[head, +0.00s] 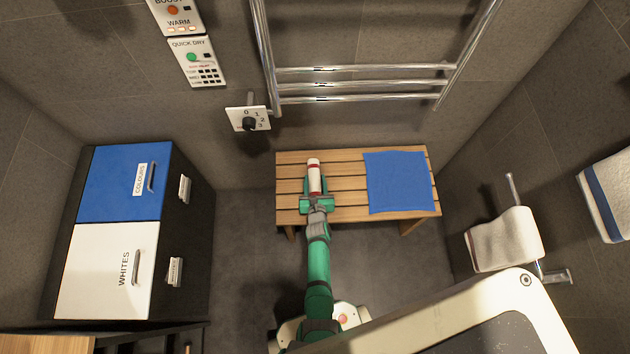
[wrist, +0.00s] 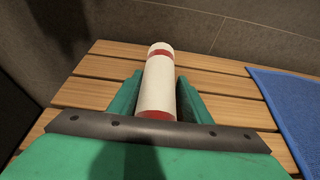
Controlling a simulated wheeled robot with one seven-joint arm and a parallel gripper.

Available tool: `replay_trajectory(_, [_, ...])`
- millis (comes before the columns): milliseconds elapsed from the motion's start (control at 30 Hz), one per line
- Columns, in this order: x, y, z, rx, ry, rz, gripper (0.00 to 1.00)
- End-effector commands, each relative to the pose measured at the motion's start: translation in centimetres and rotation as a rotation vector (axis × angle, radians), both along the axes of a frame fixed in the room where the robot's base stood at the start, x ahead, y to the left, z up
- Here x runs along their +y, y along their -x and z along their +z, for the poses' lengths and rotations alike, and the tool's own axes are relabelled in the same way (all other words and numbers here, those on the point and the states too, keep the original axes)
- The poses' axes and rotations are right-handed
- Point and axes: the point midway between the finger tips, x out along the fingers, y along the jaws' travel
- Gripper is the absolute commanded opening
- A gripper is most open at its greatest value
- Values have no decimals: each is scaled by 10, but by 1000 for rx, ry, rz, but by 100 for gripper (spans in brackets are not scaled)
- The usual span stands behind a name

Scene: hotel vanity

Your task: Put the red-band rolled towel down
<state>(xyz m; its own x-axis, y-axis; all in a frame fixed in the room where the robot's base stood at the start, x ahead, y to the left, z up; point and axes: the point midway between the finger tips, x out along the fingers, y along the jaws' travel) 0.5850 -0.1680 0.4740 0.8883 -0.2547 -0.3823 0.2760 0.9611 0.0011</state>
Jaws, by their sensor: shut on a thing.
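The red-band rolled towel (head: 314,180) is white with red bands near its ends. My gripper (head: 314,190) is shut on it, with a green finger on each side. In the wrist view the towel (wrist: 158,85) lies lengthwise between the two fingers (wrist: 158,98), pointing away from me. It is over the left part of the slatted wooden bench (head: 350,160). I cannot tell whether the towel touches the slats.
A blue mat (head: 397,183) covers the bench's right part; it also shows in the wrist view (wrist: 290,100). A metal towel rail (head: 365,84) is on the wall behind. A blue-and-white hamper (head: 110,265) stands left. A white towel (head: 503,240) hangs at right.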

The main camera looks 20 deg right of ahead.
Motion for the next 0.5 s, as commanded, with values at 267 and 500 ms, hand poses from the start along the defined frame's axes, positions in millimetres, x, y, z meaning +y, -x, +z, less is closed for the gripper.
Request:
replay_trajectory(267, [0, 0, -2, 0, 0, 1, 63])
replay_trajectory(500, [0, 0, -1, 0, 0, 0, 63])
